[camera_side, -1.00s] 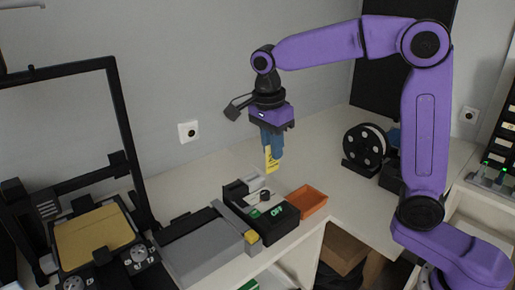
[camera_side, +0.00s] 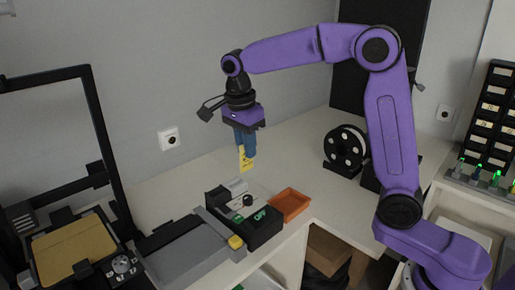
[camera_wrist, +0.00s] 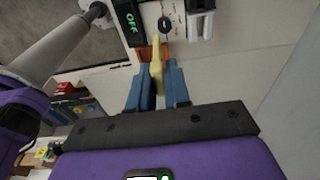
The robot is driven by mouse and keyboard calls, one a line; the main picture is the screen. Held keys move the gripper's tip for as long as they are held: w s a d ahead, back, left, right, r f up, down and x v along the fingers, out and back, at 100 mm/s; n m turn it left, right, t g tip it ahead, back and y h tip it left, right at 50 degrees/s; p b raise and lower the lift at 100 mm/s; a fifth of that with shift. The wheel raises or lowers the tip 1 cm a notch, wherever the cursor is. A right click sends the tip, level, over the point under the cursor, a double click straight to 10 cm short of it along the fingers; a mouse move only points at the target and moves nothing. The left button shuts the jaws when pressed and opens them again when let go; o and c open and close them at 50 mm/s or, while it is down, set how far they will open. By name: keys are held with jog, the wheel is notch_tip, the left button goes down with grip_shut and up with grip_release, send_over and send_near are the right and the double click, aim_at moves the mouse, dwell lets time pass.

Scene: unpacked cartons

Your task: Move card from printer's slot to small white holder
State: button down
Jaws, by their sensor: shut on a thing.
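The yellow card (camera_side: 246,159) is held upright between the blue fingers of my gripper (camera_side: 245,147), pointing down. It also shows in the wrist view (camera_wrist: 157,62), edge-on between the fingertips (camera_wrist: 158,75). Below it, apart from the card, stands a small white holder (camera_side: 237,186), at the back of the black printer (camera_side: 258,232) with a green "OFF" display. The wrist view shows a white piece (camera_wrist: 200,22) at top right that looks like this holder. The printer's slot is not clear in either view.
An orange tray (camera_side: 290,204) lies right of the printer. A grey flat machine part (camera_side: 195,255) and a large black frame (camera_side: 95,130) stand to the left. A black spool (camera_side: 345,148) stands at the back right. The white table behind the printer is clear.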

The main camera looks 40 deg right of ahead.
jog(key=w+d+f, duration=0.2)
jog(key=w+f, duration=0.6)
jog(key=shift+w+d+f, duration=0.2)
jog(key=shift+d, duration=0.2)
jog(key=shift+f, duration=1.75)
jog(key=c, duration=1)
grip_release()
notch_tip(320, 180, up, 17)
jog(key=a, duration=0.2)
jog(key=shift+r, duration=0.2)
jog(key=shift+a, duration=0.1)
